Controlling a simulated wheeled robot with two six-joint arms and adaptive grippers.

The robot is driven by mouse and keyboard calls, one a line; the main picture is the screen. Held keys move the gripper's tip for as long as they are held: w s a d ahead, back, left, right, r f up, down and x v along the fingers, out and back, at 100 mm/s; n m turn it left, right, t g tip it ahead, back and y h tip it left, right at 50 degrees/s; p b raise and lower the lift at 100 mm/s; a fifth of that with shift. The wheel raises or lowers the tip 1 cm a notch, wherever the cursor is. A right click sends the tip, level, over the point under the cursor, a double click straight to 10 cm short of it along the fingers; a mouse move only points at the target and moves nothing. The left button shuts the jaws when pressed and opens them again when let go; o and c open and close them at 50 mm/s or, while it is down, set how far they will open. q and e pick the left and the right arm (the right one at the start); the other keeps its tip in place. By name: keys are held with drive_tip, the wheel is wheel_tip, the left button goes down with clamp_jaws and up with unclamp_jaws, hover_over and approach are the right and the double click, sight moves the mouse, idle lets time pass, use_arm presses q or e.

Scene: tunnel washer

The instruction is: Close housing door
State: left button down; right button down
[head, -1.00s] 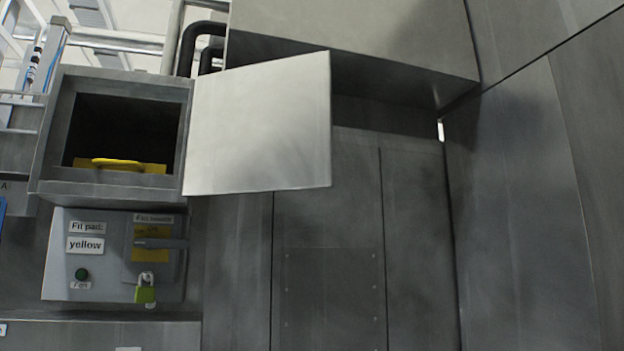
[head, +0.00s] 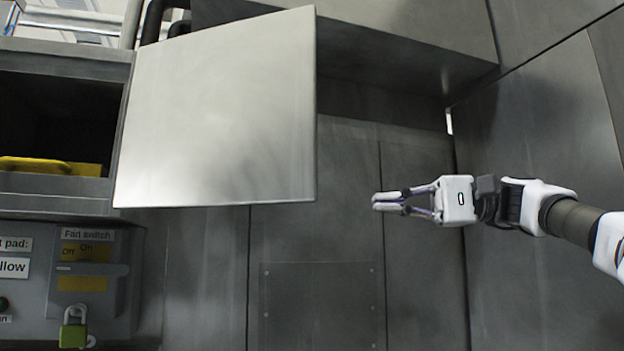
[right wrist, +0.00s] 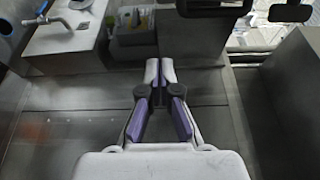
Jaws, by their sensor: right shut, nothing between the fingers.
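The housing door (head: 222,112) is a plain light-grey metal panel. It stands open, hinged at the right side of the dark housing opening (head: 55,118) at the left of the head view. A yellow piece with a handle (head: 50,166) lies inside the opening. My right gripper (head: 376,201) is shut and empty, to the right of the door's free edge and apart from it, pointing left. In the right wrist view its fingers (right wrist: 160,72) are together with nothing between them. My left gripper is not in view.
Below the housing is a grey switch box (head: 120,255) with a green padlock (head: 73,330) hanging from it. Grey metal walls (head: 540,130) stand behind and to the right. The right wrist view shows a sink with a tap (right wrist: 65,20) and a bin (right wrist: 132,30).

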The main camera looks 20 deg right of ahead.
sight(313, 190)
drive_tip(key=a, duration=0.4)
drive_tip(key=a+p, duration=0.1)
drive_tip(key=a, duration=0.3)
drive_tip(key=s+a+r, duration=0.1)
drive_tip(key=a, duration=0.3)
drive_tip(key=shift+r, duration=0.1)
drive_tip(key=shift+s, duration=0.25)
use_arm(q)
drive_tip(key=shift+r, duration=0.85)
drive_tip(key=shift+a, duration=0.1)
use_arm(e)
drive_tip(key=shift+w, duration=0.1)
use_arm(q)
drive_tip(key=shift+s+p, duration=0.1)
drive_tip(key=shift+p, duration=0.25)
use_arm(e)
drive_tip(key=shift+a, duration=0.15)
